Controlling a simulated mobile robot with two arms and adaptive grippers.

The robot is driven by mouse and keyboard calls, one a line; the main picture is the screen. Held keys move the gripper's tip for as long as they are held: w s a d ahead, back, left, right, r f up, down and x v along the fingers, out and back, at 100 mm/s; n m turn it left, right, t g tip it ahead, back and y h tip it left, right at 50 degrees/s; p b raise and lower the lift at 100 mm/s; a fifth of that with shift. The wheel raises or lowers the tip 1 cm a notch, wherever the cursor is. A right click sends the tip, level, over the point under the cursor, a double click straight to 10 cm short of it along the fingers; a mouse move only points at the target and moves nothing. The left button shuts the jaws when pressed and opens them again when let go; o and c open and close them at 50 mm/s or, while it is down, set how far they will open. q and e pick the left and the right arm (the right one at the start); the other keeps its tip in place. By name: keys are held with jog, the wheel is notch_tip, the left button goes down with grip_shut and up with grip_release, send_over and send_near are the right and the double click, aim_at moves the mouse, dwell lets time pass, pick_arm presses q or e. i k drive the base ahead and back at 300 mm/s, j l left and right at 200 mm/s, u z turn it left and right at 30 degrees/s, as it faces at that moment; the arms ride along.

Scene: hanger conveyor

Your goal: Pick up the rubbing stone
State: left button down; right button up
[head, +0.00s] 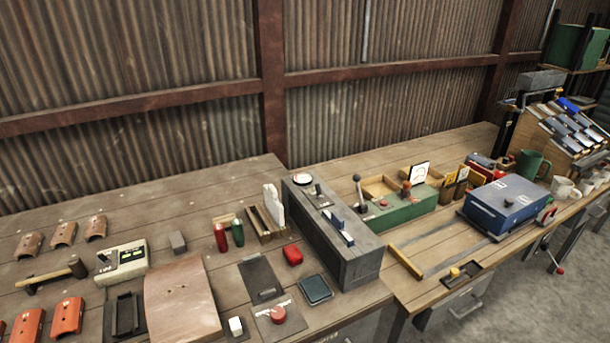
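A small grey block (178,241), which looks like the rubbing stone, lies on the wooden bench (120,203) in the left half of the head view. It sits between a cream-coloured box with a dark panel (122,262) and a red cylinder (220,238). Nothing covers it and nothing is touching it. A larger grey block (538,80) also shows at the far right on a dark stand; I cannot tell its material. Neither of my grippers is in view.
A mallet (50,276), a curved tan plate (182,300) and several curved tiles (63,234) lie around the grey block. A long dark grey box (330,235) rises to the right. The bench behind the block is clear up to the corrugated wall (130,150).

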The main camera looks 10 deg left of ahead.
aim_at(178, 244)
jog(key=u, duration=1.1)
